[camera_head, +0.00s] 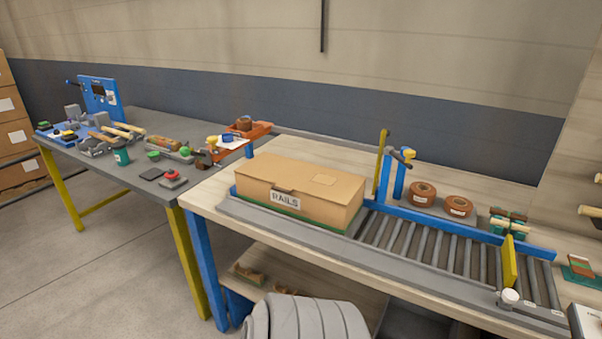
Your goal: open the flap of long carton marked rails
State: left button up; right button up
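The long carton (325,208) is a tan cardboard box with a white label reading RAILS on its front face. It lies at the left end of the roller conveyor on the wooden table. Its top looks closed, with a small lighter patch on the top right and a small dark notch at the front edge above the label. Neither of my grippers shows in the head view, so nothing of mine is seen touching the carton.
The roller conveyor (436,248) runs right from the carton, with a yellow plate (509,262) near its end. Two brown tape rolls (422,194) sit behind it. A grey bench (150,190) with tools stands left. A grey rounded shape (305,318) fills the bottom middle.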

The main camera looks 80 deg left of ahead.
aim_at(288, 174)
jog(key=u, duration=2.35)
jog(key=i, duration=0.35)
jog(key=z, duration=0.55)
